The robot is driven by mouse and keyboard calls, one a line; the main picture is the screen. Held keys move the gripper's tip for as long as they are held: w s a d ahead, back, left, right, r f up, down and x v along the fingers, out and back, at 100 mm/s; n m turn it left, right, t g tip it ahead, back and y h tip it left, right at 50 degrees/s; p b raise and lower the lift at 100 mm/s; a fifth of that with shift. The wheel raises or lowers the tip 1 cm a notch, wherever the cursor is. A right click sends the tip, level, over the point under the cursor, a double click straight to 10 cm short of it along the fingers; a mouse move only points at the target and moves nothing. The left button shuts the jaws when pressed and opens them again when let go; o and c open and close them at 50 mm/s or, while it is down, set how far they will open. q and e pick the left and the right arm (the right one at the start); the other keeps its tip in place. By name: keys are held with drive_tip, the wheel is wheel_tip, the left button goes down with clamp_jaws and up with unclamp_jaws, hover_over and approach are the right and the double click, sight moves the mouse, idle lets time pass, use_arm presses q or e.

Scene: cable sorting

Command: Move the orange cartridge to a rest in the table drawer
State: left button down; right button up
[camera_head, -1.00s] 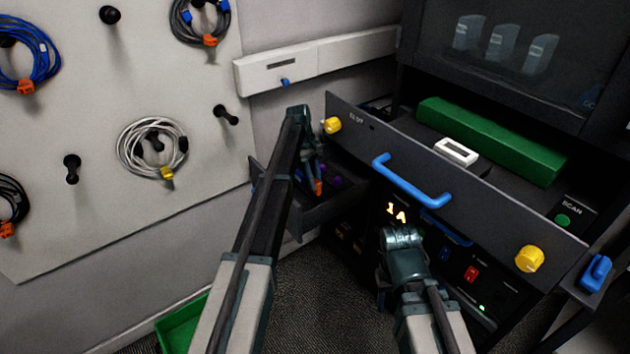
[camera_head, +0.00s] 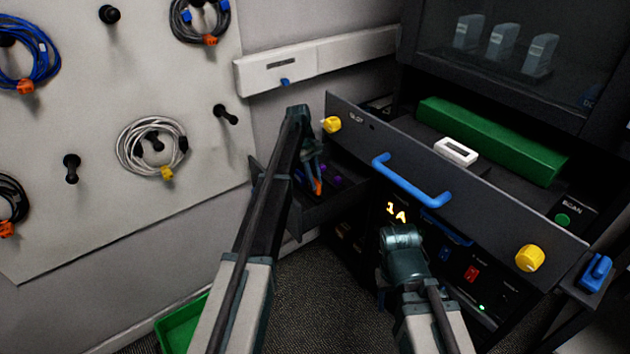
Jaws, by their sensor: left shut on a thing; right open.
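The orange cartridge (camera_head: 318,187) shows as a small orange piece at the tip of my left gripper (camera_head: 316,172), over the open table drawer (camera_head: 328,212). The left gripper is shut on it, pointing down; I cannot tell whether the cartridge touches the drawer floor. Purple and blue pieces (camera_head: 331,181) lie in the drawer close to it. My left arm hides the drawer's left part. My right gripper is not clearly visible; its wrist (camera_head: 404,245) is in front of the cabinet and hides the fingers.
A dark panel with a blue handle (camera_head: 412,183) and yellow knobs (camera_head: 530,258) stands right of the drawer. A green block (camera_head: 490,138) and a white frame (camera_head: 456,151) lie behind it. Coiled cables (camera_head: 150,147) hang on the left wall board. A green bin (camera_head: 180,326) is on the floor.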

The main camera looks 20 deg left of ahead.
use_arm(q)
drive_tip(key=shift+f+b, duration=1.4)
drive_tip(key=shift+f, duration=0.05)
idle(1.4)
idle(0.3)
drive_tip(key=shift+c, duration=1.1)
unclamp_jaws()
drive_tip(key=shift+r, duration=0.2)
drive_tip(key=shift+r+p, duration=3.4)
drive_tip(key=shift+p, duration=0.2)
drive_tip(key=shift+f, duration=0.1)
